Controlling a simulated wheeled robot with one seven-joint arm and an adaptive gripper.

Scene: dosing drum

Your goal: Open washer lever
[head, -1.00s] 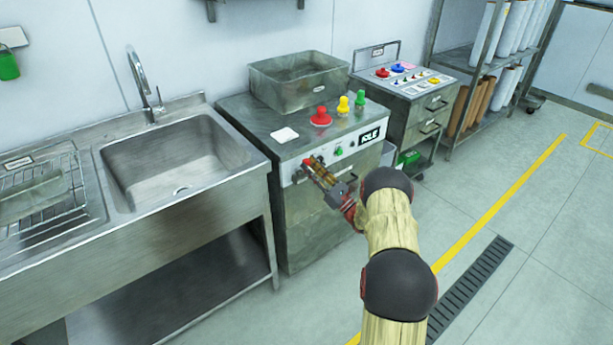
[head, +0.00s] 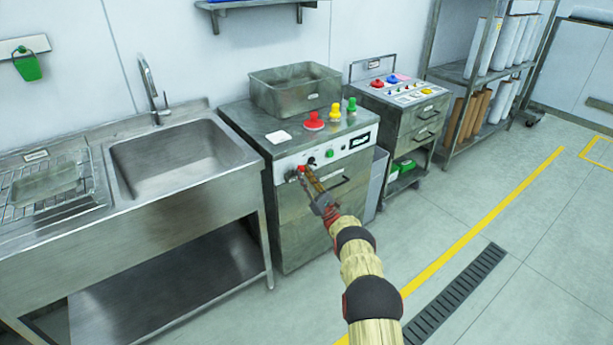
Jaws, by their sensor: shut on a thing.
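The washer (head: 305,228) is a grey metal cabinet with a light control strip along its upper front, just right of the sink. My gripper (head: 303,172) is at the left part of that strip, with its fingertips at a small dark fitting, which I take to be the lever (head: 291,176). The gripper is shut on it. The fingers hide most of the lever, so its angle cannot be told. A green button (head: 329,154) and a dark display (head: 359,142) sit further right on the strip.
On the washer top stand a metal basin (head: 294,91), a red knob piece (head: 313,121), yellow and green pieces and a white pad. A sink (head: 182,156) adjoins at left. A drawer cart (head: 402,120) stands at right. The floor at front right is clear.

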